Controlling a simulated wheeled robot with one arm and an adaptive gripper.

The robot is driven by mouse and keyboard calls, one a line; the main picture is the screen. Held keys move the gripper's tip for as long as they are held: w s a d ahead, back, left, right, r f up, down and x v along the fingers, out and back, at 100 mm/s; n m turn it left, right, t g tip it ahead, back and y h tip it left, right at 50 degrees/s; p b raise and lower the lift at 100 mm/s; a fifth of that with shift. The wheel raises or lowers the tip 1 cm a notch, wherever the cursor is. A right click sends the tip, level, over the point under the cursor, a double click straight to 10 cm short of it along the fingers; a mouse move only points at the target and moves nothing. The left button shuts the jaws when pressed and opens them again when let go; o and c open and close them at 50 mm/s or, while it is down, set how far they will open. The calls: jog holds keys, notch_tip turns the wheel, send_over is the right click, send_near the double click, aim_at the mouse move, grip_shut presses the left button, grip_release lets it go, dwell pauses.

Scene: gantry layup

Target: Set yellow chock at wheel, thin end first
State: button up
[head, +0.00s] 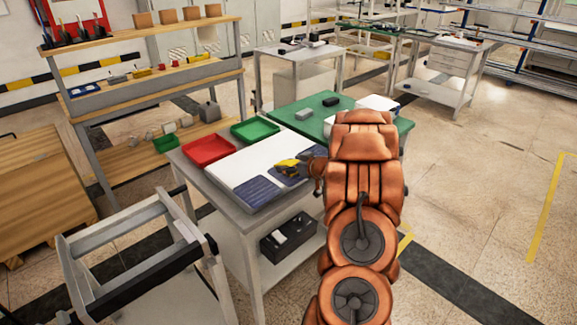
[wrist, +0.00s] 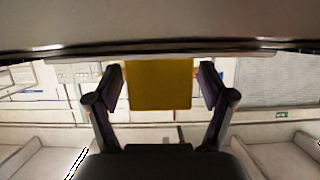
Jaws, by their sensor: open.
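The yellow chock (head: 287,165) is at the right side of the worktable in the head view, by a dark blue ribbed pad (head: 291,178). My gripper (head: 303,166) is right at it, partly hidden by my arm. In the wrist view the chock (wrist: 159,84) shows as a yellow block between the two dark fingers of my gripper (wrist: 160,88). The fingers are open, one on each side, with narrow gaps to the block. I cannot tell which end of the chock is thin. I cannot make out a wheel in either view.
The worktable holds a red tray (head: 208,150), a green tray (head: 255,129), a white board (head: 250,160) and a second blue pad (head: 257,191). A green mat (head: 318,110) lies behind. A metal-framed cart (head: 130,250) stands at the left front. Floor at the right is clear.

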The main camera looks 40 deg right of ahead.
aim_at(289, 162)
jog(key=shift+w+f, duration=0.1)
jog(key=shift+w, duration=0.3)
jog(key=shift+c, duration=0.2)
jog(key=c, duration=1.4)
jog(key=shift+r, duration=0.9)
notch_tip(289, 162, up, 2)
jog(key=s+a+r+b, duration=0.1)
jog(key=s+a, duration=0.4)
jog(key=s, duration=1)
jog(key=shift+s+b, duration=0.15)
jog(key=shift+b, duration=0.75)
